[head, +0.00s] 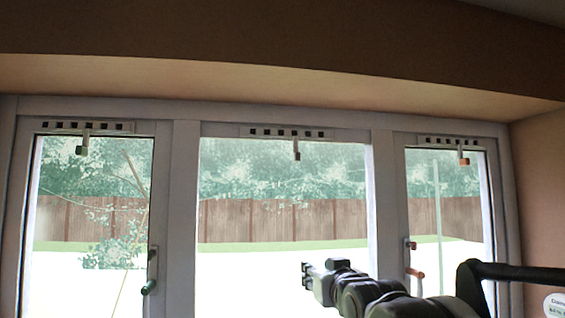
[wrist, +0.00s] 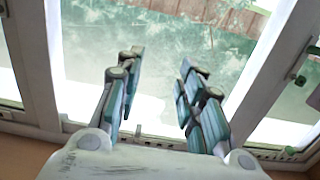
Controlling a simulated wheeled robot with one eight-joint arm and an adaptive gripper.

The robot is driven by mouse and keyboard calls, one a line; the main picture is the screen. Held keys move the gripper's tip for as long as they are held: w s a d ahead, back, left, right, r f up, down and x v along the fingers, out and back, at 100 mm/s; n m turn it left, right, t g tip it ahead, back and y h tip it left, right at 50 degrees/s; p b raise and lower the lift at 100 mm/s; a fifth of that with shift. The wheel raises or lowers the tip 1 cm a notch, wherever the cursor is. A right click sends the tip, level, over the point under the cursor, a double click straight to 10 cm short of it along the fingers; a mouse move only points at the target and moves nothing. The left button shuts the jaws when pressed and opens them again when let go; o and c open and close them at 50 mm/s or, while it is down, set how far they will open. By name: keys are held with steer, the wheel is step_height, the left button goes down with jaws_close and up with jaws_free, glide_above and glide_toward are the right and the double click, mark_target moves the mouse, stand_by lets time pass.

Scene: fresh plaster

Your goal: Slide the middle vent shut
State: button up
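The middle vent (head: 288,133) is a pale strip with a row of dark slots, set in the frame above the middle pane. Its dark slots show. A short pull tab (head: 296,151) hangs from it, a little right of the strip's centre. My gripper (head: 305,279) is in front of the lower right part of the middle pane, well below the vent and apart from it. In the wrist view my gripper (wrist: 157,88) is open, with two jointed fingers spread and nothing seen between them. The pane shows behind them.
The left vent (head: 84,127) and right vent (head: 450,141) also have dark slots and hanging tabs. Window handles (head: 150,287) (head: 414,272) stick out from the side frames. A ledge (head: 280,83) overhangs the windows. The space before the middle pane's left part looks clear.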

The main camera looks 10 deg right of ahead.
mark_target(298, 154)
steer(key=w+r+t+p, duration=0.3)
steer(key=w+r+p, duration=0.1)
steer(key=r, duration=0.8)
steer(key=w+r+t+p, duration=0.2)
steer(key=w+r+p, duration=0.2)
steer(key=r, duration=0.9)
steer(key=p+x, duration=0.3)
steer(key=x, duration=1)
steer(key=shift+w, duration=0.2)
jaws_close()
